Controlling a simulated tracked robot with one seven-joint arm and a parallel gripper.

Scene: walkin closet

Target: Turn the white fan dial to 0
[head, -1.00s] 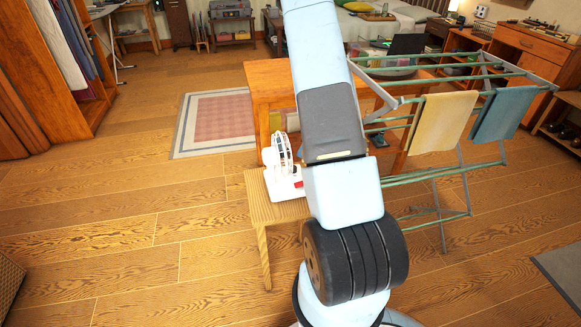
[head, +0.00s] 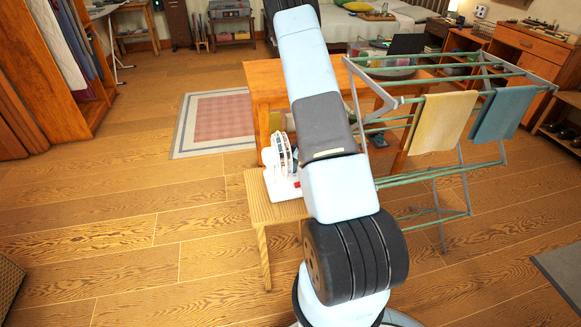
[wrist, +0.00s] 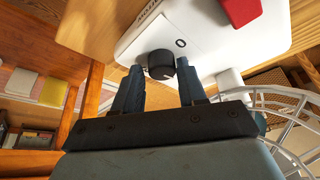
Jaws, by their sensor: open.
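The white fan (head: 281,178) stands on a small wooden stool in the head view, partly hidden behind my arm. In the wrist view its white base (wrist: 205,42) fills the top, with a round black dial (wrist: 161,64) on it and a "0" mark just up and right of the dial. My gripper (wrist: 159,70) is open, its two dark fingers reaching toward the base, one on each side of the dial. I cannot tell whether either finger touches the dial. The gripper is not visible in the head view.
A red block-like part (wrist: 240,11) sits near the dial, and the fan's wire cage (wrist: 290,125) is close on the right. The wooden stool (head: 265,205) is beside a wooden table (head: 268,78). A drying rack (head: 430,180) with towels stands right of my arm. Floor at left is clear.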

